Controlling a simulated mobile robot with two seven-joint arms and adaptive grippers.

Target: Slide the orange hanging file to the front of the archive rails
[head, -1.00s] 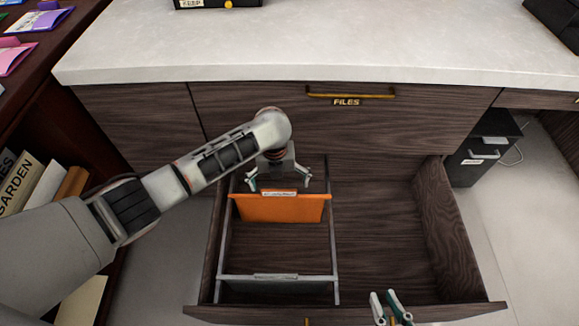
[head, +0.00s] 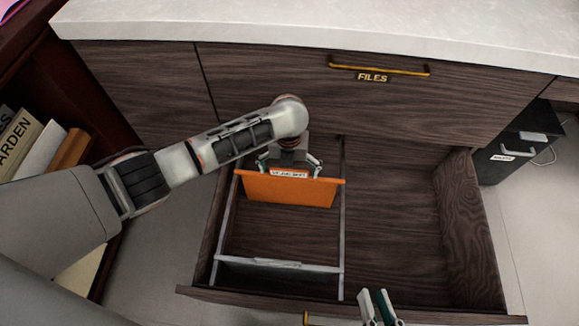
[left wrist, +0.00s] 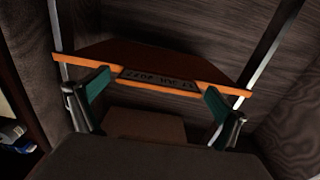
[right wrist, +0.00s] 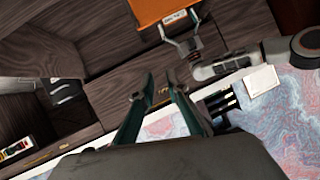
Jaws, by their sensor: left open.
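The orange hanging file (head: 290,190) hangs across two metal rails, the left one (head: 224,232) and the right one (head: 342,235), in the back half of the open drawer. A pale label sits on its top edge. My left gripper (head: 290,164) is just behind that edge, fingers spread. In the left wrist view its fingers (left wrist: 155,102) stand on either side of the label, close to the orange file (left wrist: 225,93); contact cannot be told. My right gripper (head: 377,308) is empty over the drawer's front edge, its fingers apart; it also shows in the right wrist view (right wrist: 159,85).
A grey hanging file (head: 278,267) hangs near the front of the rails, with clear rail between it and the orange file. The drawer's right compartment (head: 395,225) looks empty. The FILES drawer front (head: 300,95) rises behind.

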